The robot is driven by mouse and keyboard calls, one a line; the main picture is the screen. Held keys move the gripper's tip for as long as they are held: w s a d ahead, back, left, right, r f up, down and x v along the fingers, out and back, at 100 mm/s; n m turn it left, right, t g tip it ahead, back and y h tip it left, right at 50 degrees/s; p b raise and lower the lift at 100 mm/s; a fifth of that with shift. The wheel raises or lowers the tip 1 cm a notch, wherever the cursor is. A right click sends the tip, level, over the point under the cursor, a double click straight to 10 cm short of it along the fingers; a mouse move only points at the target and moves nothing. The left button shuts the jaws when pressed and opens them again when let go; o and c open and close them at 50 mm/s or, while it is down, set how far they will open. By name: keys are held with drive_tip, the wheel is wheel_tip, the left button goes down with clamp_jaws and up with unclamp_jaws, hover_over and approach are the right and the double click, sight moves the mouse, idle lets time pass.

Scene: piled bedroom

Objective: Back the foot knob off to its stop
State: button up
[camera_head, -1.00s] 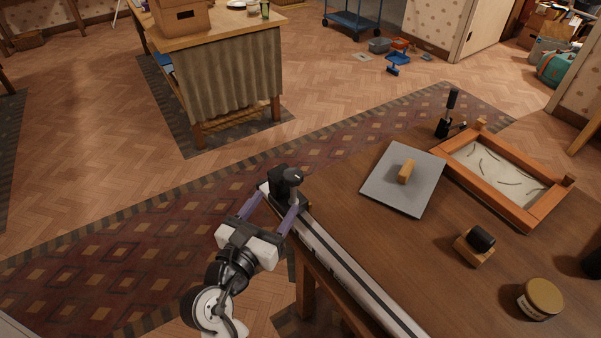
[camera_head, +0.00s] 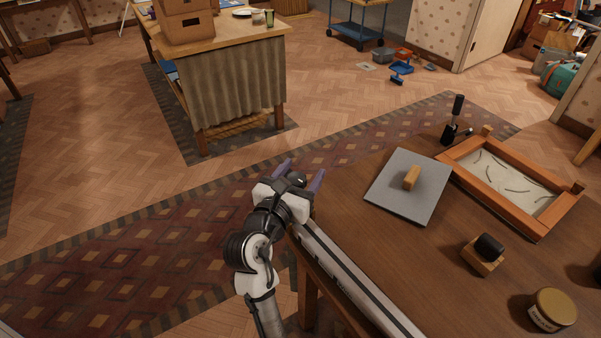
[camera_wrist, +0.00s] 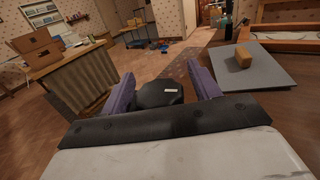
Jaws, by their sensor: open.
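The foot knob, a dark rounded knob (camera_head: 297,179), sits at the far end of a long pale rail (camera_head: 345,272) along the table's left edge. In the wrist view the knob (camera_wrist: 160,93) is black with a small white mark on top. My gripper (camera_head: 301,172) is open, with one purple finger on each side of the knob. In the wrist view my gripper (camera_wrist: 161,82) shows gaps between both fingers and the knob. My wrist hides the knob's lower part and its mount.
On the brown table (camera_head: 390,255) lie a grey plate with a wooden handle (camera_head: 405,190), a wooden sand tray (camera_head: 515,215), a black-topped wooden block (camera_head: 484,256) and a jar (camera_head: 553,310). A black upright tool (camera_head: 456,118) stands behind. Open floor lies left of the table.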

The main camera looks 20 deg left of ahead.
drive_tip(key=c, duration=1)
drive_tip(key=shift+r+y+p, duration=0.15)
drive_tip(key=shift+y+p, duration=0.15)
drive_tip(key=shift+p, duration=0.45)
